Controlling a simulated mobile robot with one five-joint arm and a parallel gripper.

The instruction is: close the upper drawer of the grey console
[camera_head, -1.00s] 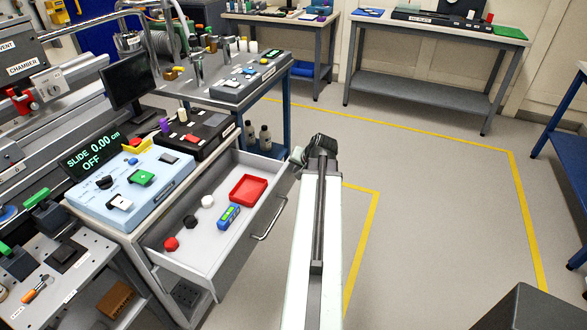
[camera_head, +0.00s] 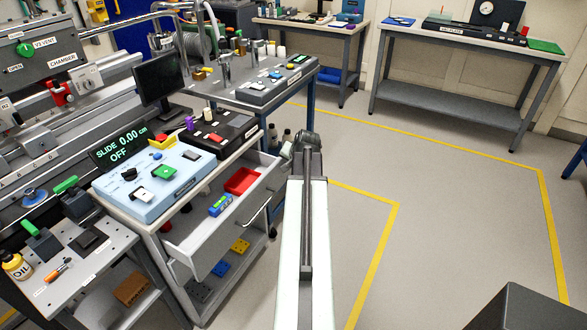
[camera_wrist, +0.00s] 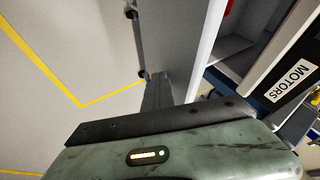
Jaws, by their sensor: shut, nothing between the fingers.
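The upper drawer (camera_head: 222,247) of the grey console (camera_head: 150,228) stands partly open to the right, with a bar handle (camera_head: 255,216) on its front. Inside lie a red tray (camera_head: 241,181) and a blue-green device (camera_head: 220,205). My gripper (camera_head: 306,138) is at the far end of my outstretched arm, by the drawer's far front corner. In the wrist view, the shut fingers (camera_wrist: 158,92) are empty and point at the drawer front (camera_wrist: 165,35), beside a handle mount. Whether they touch it I cannot tell.
A light-blue control box (camera_head: 150,185) and a black box labelled MOTORS (camera_wrist: 290,80) sit on the console top. Bottles (camera_head: 287,137) stand beyond the drawer. Perforated plates (camera_head: 240,246) lie on the shelf below. Floor to the right is clear, with yellow lines (camera_head: 385,235).

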